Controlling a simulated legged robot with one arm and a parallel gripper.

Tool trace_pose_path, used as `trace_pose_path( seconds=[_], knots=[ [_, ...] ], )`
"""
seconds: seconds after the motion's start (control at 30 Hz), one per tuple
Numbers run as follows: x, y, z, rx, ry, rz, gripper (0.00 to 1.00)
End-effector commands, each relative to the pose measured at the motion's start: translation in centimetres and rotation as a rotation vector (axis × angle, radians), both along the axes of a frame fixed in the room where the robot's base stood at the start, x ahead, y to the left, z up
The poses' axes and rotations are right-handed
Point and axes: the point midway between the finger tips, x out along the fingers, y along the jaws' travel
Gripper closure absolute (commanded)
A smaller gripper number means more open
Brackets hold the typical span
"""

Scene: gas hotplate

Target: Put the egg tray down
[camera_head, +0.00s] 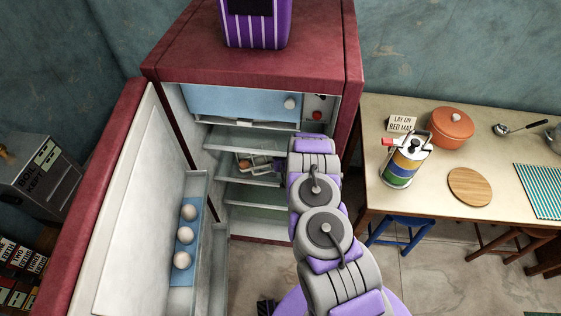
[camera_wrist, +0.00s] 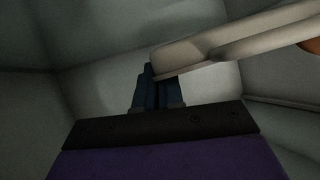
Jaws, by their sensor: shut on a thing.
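The egg tray shows in the head view as a small pale tray (camera_head: 262,167) inside the open fridge, with a brown egg (camera_head: 245,163) at its left end. In the wrist view its pale rim (camera_wrist: 225,42) slants from the middle to the upper right. Part of a brown egg (camera_wrist: 312,45) shows at the right edge. My gripper (camera_wrist: 158,85) is shut on the tray's rim with its dark blue fingers. In the head view my arm hides much of the gripper and the tray's right side. I cannot tell whether the tray touches a shelf.
The open fridge (camera_head: 250,63) has several glass shelves (camera_head: 255,197) close around the tray. Its door (camera_head: 130,200) stands open at left, with three white balls or eggs (camera_head: 184,235) in a door rack. A table (camera_head: 425,195) with a pot (camera_head: 451,128) stands at right.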

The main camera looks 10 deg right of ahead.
Motion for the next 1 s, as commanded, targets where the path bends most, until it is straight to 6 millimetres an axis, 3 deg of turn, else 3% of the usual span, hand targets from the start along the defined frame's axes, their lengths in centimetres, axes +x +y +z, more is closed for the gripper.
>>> trace_pose_path(
  seconds=[0.07, 0.3, 0.5, 0.53, 0.8, 1.0],
  knots=[
    [0.5, -0.2, -0.1, -0.001, -0.002, -0.001, 1.00],
    [0.5, -0.3, -3.7, -0.002, 0.001, -0.001, 1.00],
    [0.5, -0.3, -3.6, -0.001, 0.000, -0.002, 1.00],
    [0.5, -0.3, -3.6, -0.002, 0.000, -0.001, 0.92],
    [0.5, -0.3, -3.6, -0.002, 0.000, -0.001, 0.67],
    [0.5, -0.3, -3.6, -0.001, 0.001, -0.002, 0.67]
  ],
)
